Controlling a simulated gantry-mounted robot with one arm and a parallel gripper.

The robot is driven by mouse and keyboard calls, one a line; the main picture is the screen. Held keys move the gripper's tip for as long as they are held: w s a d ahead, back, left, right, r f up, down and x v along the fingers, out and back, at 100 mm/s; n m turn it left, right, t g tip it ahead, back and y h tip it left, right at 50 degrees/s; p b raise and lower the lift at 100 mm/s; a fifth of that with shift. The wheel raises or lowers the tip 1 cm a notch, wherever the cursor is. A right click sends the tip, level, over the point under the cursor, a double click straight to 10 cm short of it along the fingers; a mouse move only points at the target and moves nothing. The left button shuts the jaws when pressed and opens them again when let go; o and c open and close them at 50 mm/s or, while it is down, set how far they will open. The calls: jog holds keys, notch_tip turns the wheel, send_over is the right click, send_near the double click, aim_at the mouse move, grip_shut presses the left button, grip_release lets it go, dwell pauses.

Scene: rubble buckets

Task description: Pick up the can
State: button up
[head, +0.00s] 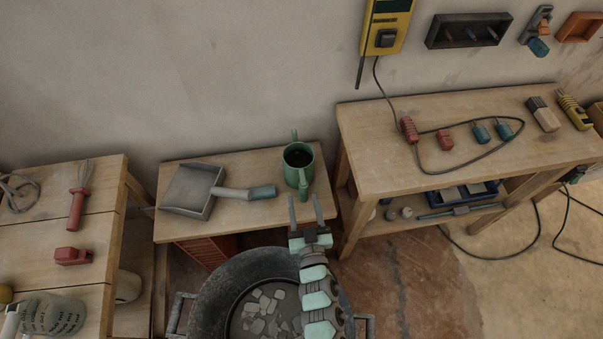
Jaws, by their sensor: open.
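The likely can is a green round vessel (299,164) with a dark inside and handle-like parts at its top and lower right. It stands upright near the right end of the small middle wooden table (185,230). My gripper (306,208) is open, with its two fingers pointing up the picture toward the vessel, just below it. No object shows between the fingers. The fingertips overlap the table's front edge in the picture, and I cannot tell if one touches the vessel's lower handle.
A grey dustpan (190,189) with a blue-tipped handle lies left of the vessel. A large dark bucket (215,290) of rubble stands below my arm. A higher workbench (450,150) with tools and a cable is close on the right; another table (95,225) is left.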

aim_at(304, 195)
jog(key=w, duration=0.2)
jog(key=w+b, duration=0.1)
jog(key=w, duration=0.1)
jog(key=w+b, duration=0.1)
jog(key=w, duration=0.1)
jog(key=shift+a, duration=0.25)
jog(key=shift+s, duration=0.1)
jog(key=shift+c, duration=0.2)
grip_shut()
dwell(0.9)
